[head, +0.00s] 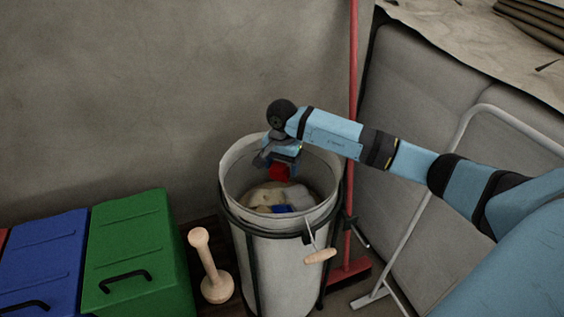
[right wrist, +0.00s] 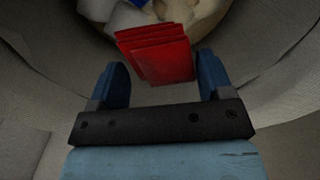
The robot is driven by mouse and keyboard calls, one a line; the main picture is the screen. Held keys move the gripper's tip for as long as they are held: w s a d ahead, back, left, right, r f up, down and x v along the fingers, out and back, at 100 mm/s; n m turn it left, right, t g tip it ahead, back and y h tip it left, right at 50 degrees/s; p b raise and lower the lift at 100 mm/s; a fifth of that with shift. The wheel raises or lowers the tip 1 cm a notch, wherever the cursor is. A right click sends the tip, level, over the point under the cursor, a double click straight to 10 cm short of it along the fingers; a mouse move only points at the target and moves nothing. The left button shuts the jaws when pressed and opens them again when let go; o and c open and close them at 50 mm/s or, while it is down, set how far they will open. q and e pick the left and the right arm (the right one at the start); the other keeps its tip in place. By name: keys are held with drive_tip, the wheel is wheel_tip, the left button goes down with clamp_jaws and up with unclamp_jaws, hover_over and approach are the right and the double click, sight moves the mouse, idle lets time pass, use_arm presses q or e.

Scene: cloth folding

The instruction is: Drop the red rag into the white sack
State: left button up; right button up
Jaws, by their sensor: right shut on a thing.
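The white sack (head: 272,262) stands upright in a dark frame in the head view, its round mouth open. My right gripper (head: 279,163) points down into the mouth, inside the rim. It is shut on the red rag (head: 279,173), a folded stack that also shows between the fingers in the right wrist view (right wrist: 160,55). The rag hangs above pale cloths (head: 275,196) and a blue piece (head: 282,209) inside the sack. The sack's inner wall surrounds my gripper in the right wrist view (right wrist: 50,60). My left gripper is out of view.
A green bin (head: 140,245) and a blue bin (head: 45,255) stand at left. A wooden plunger-like piece (head: 208,270) stands between bins and sack. A red broom (head: 353,100) leans behind the sack, and a grey metal frame (head: 425,205) stands at right.

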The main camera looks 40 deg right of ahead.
sight(282, 166)
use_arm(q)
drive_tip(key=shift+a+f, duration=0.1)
use_arm(e)
drive_tip(key=o, duration=0.9)
drive_tip(key=shift+r, duration=0.15)
use_arm(q)
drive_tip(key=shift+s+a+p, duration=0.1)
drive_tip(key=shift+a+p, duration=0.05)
drive_tip(key=shift+p, duration=0.7)
use_arm(e)
wheel_tip(282, 166, up, 14)
drive_tip(key=shift+f, duration=0.2)
